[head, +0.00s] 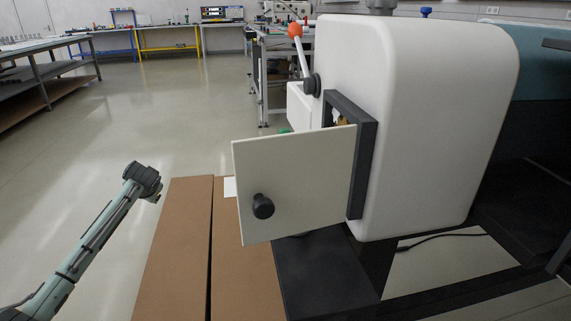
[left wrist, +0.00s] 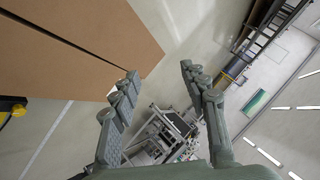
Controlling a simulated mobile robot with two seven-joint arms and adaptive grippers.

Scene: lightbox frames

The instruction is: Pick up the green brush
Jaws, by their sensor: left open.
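I cannot make out the green brush for certain in either view. A small green patch (head: 285,130) shows just above the top edge of the open door in the head view; I cannot tell what it is. In the left wrist view my left gripper (left wrist: 159,72) is open, with nothing between its fingers. In the head view my left arm (head: 110,215) reaches in from the left and ends beside the brown boards, well left of the door. My right gripper is not in view.
A white machine (head: 420,110) stands at the right. Its cream door (head: 300,190) with a black knob (head: 263,206) stands open and hides what is behind it. An orange-knobbed lever (head: 296,31) rises above. Brown boards (head: 180,250) lie below. The floor at left is clear.

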